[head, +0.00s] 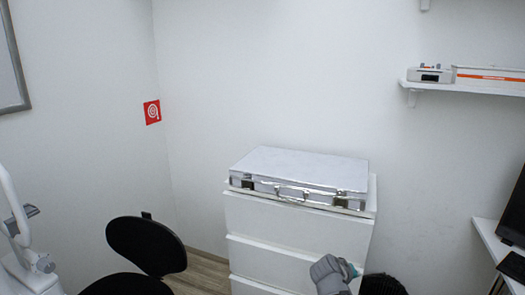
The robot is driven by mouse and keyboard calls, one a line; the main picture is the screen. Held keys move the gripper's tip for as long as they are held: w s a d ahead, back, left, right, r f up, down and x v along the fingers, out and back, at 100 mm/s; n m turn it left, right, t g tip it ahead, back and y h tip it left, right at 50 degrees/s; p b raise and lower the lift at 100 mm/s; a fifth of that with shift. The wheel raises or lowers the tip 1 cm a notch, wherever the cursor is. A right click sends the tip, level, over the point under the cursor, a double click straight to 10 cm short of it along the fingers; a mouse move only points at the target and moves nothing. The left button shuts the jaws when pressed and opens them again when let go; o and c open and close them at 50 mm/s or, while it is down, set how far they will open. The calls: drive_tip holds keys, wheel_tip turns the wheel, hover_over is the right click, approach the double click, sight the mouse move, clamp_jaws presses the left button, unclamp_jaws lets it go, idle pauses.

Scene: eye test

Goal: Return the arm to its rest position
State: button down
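A grey rounded joint of my arm with a teal cap (333,274) shows at the bottom edge, in front of the lower drawers of a white drawer unit (285,232). The rest of my arm is cut off by the bottom edge. My gripper does not show, so I cannot see its fingers or whether it holds anything.
A closed silver case (300,168) lies on the drawer unit. A black chair (147,245) stands left of it, and white equipment (22,240) at the far left. A dark rounded thing (382,285) is beside my arm joint. A desk (495,245) with a monitor is at right.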

drive_tip(key=s+a+f+m+g+y, duration=0.1)
drive_tip(key=s+a+f+g+y, duration=0.25)
drive_tip(key=s+a, duration=0.2)
drive_tip(key=s+a+f+g+y, duration=0.3)
drive_tip(key=s+a+f+y, duration=0.1)
drive_tip(key=a+y, duration=0.15)
wheel_tip(320, 180, up, 18)
drive_tip(key=p, duration=1.8)
drive_tip(key=shift+a+h, duration=0.25)
drive_tip(key=shift+h, duration=0.05)
drive_tip(key=shift+f, duration=0.1)
